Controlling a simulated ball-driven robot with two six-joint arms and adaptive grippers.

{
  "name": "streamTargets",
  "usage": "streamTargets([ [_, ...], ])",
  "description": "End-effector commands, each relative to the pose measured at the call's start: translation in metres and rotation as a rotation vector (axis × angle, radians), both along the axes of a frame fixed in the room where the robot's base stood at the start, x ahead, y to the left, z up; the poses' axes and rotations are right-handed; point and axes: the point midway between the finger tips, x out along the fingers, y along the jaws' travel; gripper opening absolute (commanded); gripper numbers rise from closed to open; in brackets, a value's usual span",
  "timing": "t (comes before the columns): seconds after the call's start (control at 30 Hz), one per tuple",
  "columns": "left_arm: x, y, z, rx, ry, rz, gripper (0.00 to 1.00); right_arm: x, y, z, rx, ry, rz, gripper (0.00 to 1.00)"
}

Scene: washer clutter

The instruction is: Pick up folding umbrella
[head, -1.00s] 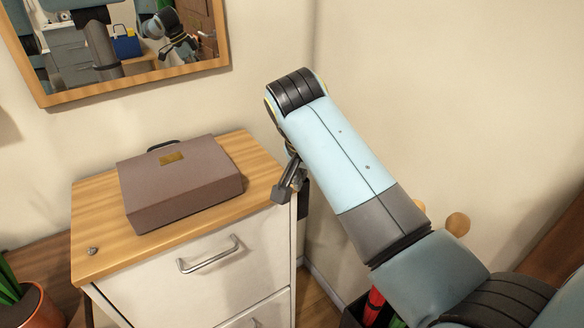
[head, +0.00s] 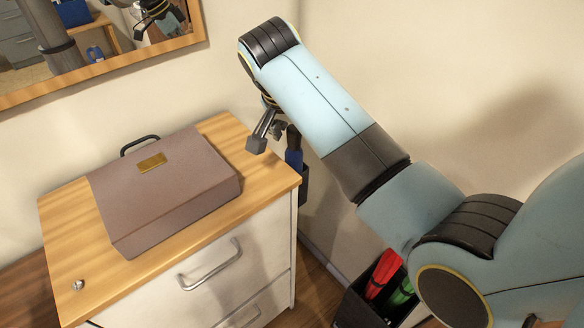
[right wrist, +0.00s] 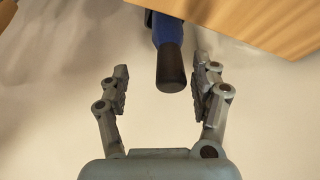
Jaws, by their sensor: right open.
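The folding umbrella (head: 294,158) is blue with a black handle and stands against the side of the cabinet, its lower part in a dark holder (head: 303,186). In the right wrist view the umbrella (right wrist: 171,62) points its black handle end between my fingers, with space on both sides. My right gripper (head: 268,137) is open and empty beside the handle; both fingers show in the right wrist view (right wrist: 165,75). My left gripper is not in view.
A brown briefcase (head: 165,190) lies on the wooden top of the white drawer cabinet (head: 262,185). A black bin (head: 352,307) on the floor holds red and green items (head: 382,275). A framed mirror (head: 110,85) hangs on the wall behind. A small round knob (head: 78,285) sits on the cabinet top.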

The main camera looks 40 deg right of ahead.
Motion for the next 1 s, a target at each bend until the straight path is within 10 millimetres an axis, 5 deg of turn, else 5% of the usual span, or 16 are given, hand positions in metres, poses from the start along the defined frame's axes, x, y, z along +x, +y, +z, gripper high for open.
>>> streamTargets([
  [0.13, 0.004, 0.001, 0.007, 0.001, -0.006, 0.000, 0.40, 0.009, -0.006, -0.021, -0.001, 0.008, 0.001, 0.64],
  [0.3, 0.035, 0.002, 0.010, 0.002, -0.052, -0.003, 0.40, 0.012, -0.013, -0.042, 0.000, 0.003, 0.001, 0.64],
  [0.57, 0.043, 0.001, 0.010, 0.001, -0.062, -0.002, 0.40, 0.008, -0.014, -0.044, 0.001, -0.002, 0.001, 0.64],
  [0.8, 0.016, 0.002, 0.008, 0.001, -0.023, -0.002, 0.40, 0.009, -0.013, -0.044, 0.001, -0.002, 0.001, 0.34],
  [1.0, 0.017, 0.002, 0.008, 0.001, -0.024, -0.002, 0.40, 0.010, -0.013, -0.045, 0.001, 0.000, 0.001, 0.08],
])
